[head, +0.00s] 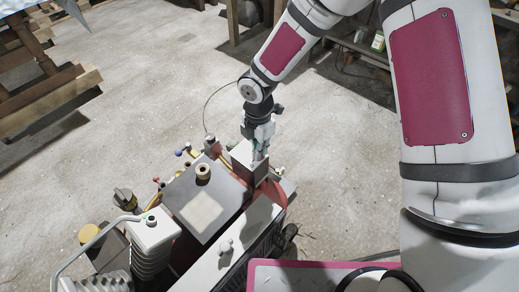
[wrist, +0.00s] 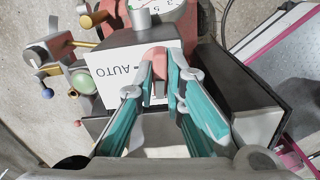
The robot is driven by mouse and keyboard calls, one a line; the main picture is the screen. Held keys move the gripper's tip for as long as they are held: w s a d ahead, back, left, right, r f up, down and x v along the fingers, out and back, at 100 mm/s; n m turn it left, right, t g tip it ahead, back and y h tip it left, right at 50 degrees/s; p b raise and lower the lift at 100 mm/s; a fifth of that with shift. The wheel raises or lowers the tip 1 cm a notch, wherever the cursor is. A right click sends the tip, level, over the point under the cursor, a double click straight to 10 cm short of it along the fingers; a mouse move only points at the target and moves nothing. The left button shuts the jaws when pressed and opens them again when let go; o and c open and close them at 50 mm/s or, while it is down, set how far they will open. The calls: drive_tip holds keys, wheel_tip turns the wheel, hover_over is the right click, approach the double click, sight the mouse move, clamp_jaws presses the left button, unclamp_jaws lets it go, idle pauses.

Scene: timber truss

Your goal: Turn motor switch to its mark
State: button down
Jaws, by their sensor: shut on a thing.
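The motor switch (wrist: 153,57) is a dull red knob on the white panel (wrist: 112,84) of a dark-topped box. The panel carries the word AUTO, with a dash beside it, left of the knob. In the wrist view my gripper (wrist: 160,62) has its teal-padded fingers closed on the knob from both sides. The fingers hide part of the knob and the panel to its right, so I cannot tell its exact angle or see other marks. In the head view my gripper (head: 259,154) reaches down to the box (head: 242,152), and the knob is hidden.
A machine with a grey top plate (head: 194,216) and a pale cover (head: 225,252) fills the space around the box. Valves and coloured knobs (wrist: 60,60) stick out to the left. Concrete floor (head: 150,100) is clear behind.

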drive_tip(key=shift+n, duration=0.5)
drive_tip(key=c, duration=1.3)
unclamp_jaws()
drive_tip(key=shift+c, duration=0.2)
drive_tip(key=shift+r+p, duration=2.35)
drive_tip(key=shift+r, duration=0.7)
